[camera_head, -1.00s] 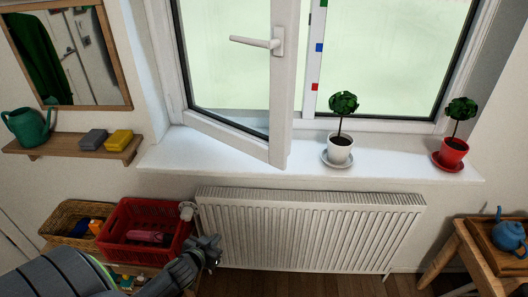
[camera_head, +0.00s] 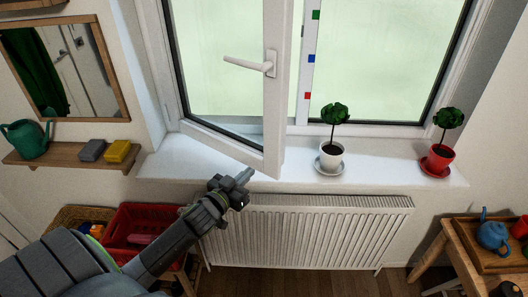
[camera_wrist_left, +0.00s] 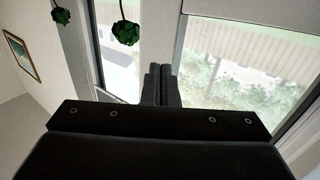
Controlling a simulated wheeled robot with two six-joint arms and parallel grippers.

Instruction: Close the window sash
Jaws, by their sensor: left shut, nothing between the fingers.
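The white window sash (camera_head: 275,110) stands swung inward at an angle over the sill, with its white handle (camera_head: 248,65) on the free-edge stile. My left gripper (camera_head: 243,176) is shut and empty, just below and left of the sash's lower free corner. I cannot tell whether it touches the sash. In the left wrist view the shut fingers (camera_wrist_left: 158,85) point toward the window, and the picture appears upside down. The fixed window frame (camera_head: 305,100) carries small green, blue and red marks. My right gripper is not in view.
A potted tree in a white pot (camera_head: 330,156) stands on the sill (camera_head: 300,180) right of the sash's corner. A red-potted tree (camera_head: 438,158) is further right. A radiator (camera_head: 310,235) is below. A red crate (camera_head: 125,222) sits lower left, partly behind my arm.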

